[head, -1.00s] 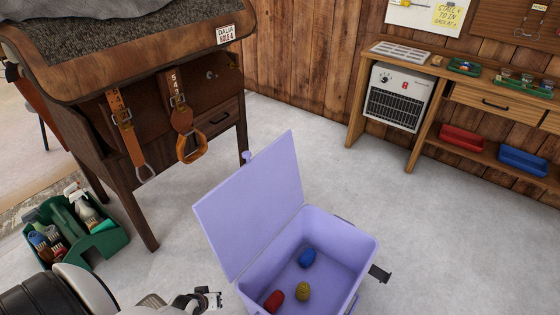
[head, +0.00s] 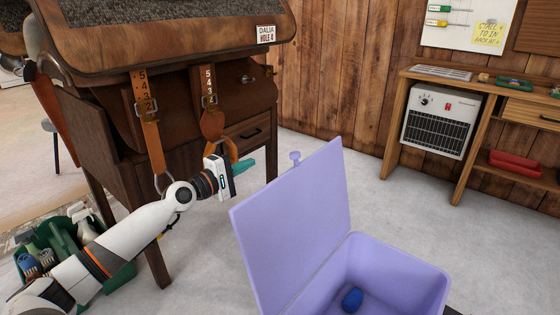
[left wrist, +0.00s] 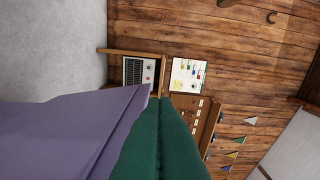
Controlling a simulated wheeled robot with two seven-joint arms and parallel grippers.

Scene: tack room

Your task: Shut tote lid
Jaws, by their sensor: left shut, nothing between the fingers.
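The purple tote (head: 405,270) stands on the floor at the bottom right of the head view, its near part cut off by the frame. A blue item (head: 352,299) lies inside the tote. My left gripper (head: 245,166), with teal fingers, is shut and empty beyond the lid's left side, near the knob. In the left wrist view the lid (left wrist: 60,130) is close beside the green fingers (left wrist: 160,140). My right gripper is not in view.
A wooden stand with hanging stirrup straps (head: 147,125) is just behind my left arm. A green grooming caddy (head: 30,270) sits at the lower left. A heater (head: 438,120) stands under the bench at the back right. Floor between tote and bench is clear.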

